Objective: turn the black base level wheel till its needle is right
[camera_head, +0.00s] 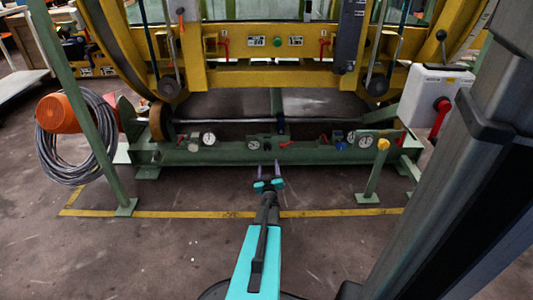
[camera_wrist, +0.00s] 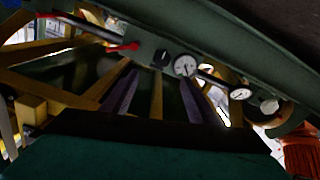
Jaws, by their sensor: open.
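The black wheel (camera_head: 266,141) is a small dark knob on the green base beam (camera_head: 230,155), right of a small white dial gauge (camera_head: 253,145). In the wrist view the black wheel (camera_wrist: 161,58) sits left of the gauge (camera_wrist: 186,66). A dark needle shows on that dial, but its exact reading is too small to tell. My gripper (camera_head: 269,172) is in front of the beam, below the wheel in the head view. Its two fingers are apart, and it also shows in the wrist view (camera_wrist: 157,80). It is empty and does not appear to touch the wheel.
Red levers (camera_head: 287,144) sit right of the wheel. A larger gauge (camera_head: 208,138) is at its left. A green post with a yellow top (camera_head: 383,145) stands at the right, and an orange motor (camera_head: 62,115) with coiled cable at the left. The floor before the beam is clear.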

